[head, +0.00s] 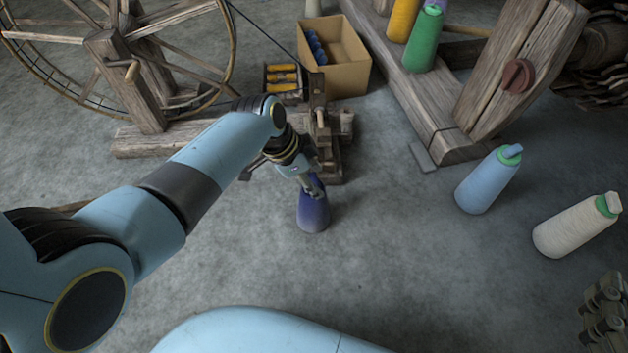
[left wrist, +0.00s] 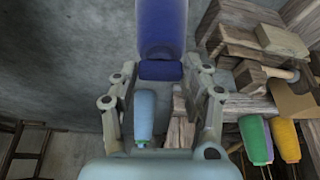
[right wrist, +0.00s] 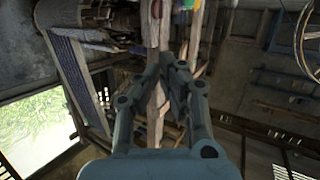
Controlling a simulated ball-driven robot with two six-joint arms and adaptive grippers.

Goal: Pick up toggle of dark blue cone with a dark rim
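The dark blue cone (head: 313,214) is upright near the middle of the head view. It also fills the top of the left wrist view (left wrist: 162,28). Its dark blue toggle (left wrist: 160,70) lies between the fingertips of my left gripper (head: 312,188), which look closed in against its two sides. The gripper comes from above and hides the toggle and rim in the head view. I cannot tell whether the cone's base touches the floor. My right gripper (right wrist: 176,66) is shut and empty, away from the cone in the right wrist view.
A light blue cone (head: 487,181) and a cream cone (head: 577,226) stand at right. Green (head: 423,42) and yellow (head: 402,18) cones stand on a wooden beam. A wooden stand (head: 325,130), cardboard box (head: 346,68) and spinning wheel (head: 120,80) lie behind. The floor in front is clear.

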